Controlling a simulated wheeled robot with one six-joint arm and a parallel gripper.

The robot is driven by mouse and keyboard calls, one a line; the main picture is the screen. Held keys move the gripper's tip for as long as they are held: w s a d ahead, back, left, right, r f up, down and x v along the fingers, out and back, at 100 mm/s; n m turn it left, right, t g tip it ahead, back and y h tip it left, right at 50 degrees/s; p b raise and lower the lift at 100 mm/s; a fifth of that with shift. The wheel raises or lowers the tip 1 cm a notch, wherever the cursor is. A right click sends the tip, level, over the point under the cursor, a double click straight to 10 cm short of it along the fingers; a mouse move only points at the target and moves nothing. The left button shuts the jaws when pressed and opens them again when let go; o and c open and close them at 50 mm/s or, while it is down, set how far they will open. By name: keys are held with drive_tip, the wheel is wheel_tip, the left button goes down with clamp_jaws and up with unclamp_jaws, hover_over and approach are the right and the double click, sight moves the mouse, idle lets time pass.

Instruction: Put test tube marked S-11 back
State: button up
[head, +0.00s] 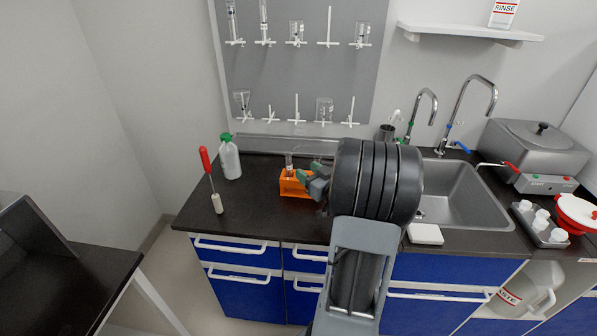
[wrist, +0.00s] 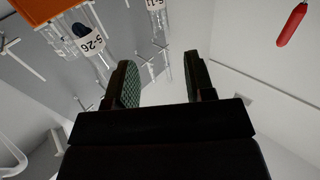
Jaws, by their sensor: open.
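An orange rack (head: 294,184) stands on the dark counter, with a clear tube (head: 289,162) upright at its left end. My gripper (head: 312,181) is at the rack's right side in the head view, open, with nothing visible between its fingers. In the wrist view, which appears inverted, my gripper (wrist: 160,82) shows two spread fingers with green pads. The tube marked S-11 (wrist: 154,18) is at the top edge, apart from the fingers, its label partly cut off. A tube marked S-26 (wrist: 92,40) is beside the orange rack (wrist: 45,12) at upper left.
A pegboard (head: 300,85) with glassware on pegs hangs behind the counter. A green-topped bottle (head: 230,158) and a red-handled brush (head: 210,178) stand left of the rack. The sink (head: 465,195) is to the right. Bare counter (head: 255,205) lies around the rack's left side.

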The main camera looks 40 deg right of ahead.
drive_tip(key=a+r+m+g+h, duration=0.1)
drive_tip(key=a+m+g+h, duration=0.1)
drive_tip(key=a+g+h, duration=0.45)
drive_tip(key=s+a+f+n+g+y, duration=0.1)
drive_tip(key=s+a+g+y, duration=0.2)
drive_tip(key=s+a, duration=0.4)
drive_tip(key=s+a+f+g+y, duration=0.1)
drive_tip(key=s+a+g+y, duration=0.2)
drive_tip(key=a, duration=0.9)
drive_tip(key=s+g, duration=0.2)
drive_tip(key=s, duration=0.2)
drive_tip(key=shift+s+a+n, duration=0.2)
drive_tip(key=shift+a+n, duration=0.2)
wheel_tip(320, 180, up, 5)
drive_tip(key=p, duration=0.4)
drive_tip(key=shift+f, duration=0.2)
